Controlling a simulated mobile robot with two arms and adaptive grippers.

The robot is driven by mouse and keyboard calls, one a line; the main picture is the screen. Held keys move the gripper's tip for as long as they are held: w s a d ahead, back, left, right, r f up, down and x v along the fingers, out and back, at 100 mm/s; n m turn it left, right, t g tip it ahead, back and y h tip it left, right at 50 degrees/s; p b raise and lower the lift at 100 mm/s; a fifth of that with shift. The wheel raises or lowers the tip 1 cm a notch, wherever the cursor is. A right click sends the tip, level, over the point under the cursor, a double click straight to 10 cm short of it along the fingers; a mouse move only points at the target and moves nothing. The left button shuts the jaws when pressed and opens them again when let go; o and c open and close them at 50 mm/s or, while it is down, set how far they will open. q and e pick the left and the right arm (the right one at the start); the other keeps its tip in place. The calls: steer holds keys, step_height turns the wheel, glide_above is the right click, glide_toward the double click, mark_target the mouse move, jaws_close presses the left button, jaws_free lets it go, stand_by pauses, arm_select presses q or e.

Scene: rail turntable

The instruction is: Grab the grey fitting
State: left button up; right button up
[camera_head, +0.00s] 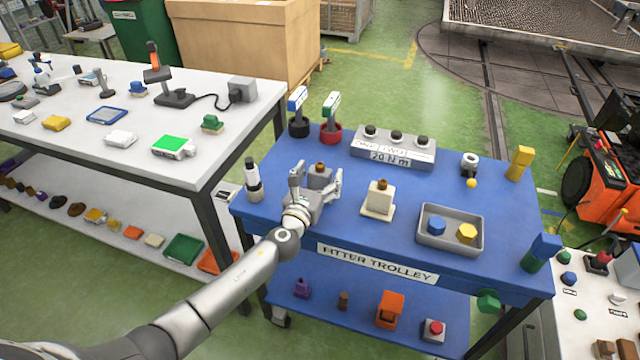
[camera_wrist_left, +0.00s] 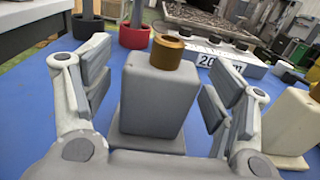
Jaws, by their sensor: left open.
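The grey fitting (camera_wrist_left: 153,97) is a grey block on a flat base with a brass-coloured collar on top. It stands upright on the blue fitter trolley (camera_head: 300,222). In the head view the fitting (camera_head: 320,174) shows partly behind my left gripper (camera_head: 316,180). In the left wrist view my left gripper (camera_wrist_left: 155,95) is open, with one finger on each side of the fitting's block. A gap shows on both sides. The lower front of the fitting's base is hidden by the gripper's palm. My right gripper is not in view.
A cream fitting (camera_head: 379,199) stands close to the right. A grey tray (camera_head: 450,243) with a blue and a yellow piece lies farther right. A white-and-black bottle-like item (camera_head: 253,180) stands left of the gripper. Behind are black (camera_head: 299,127) and red (camera_head: 331,134) holders and a grey torque box (camera_head: 393,150).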

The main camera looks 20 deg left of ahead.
arm_select(q)
steer(key=shift+w, duration=0.35)
steer(key=c, duration=1.2)
steer(key=shift+r, duration=0.1)
steer(key=shift+c, duration=0.6)
steer(key=shift+r, duration=0.1)
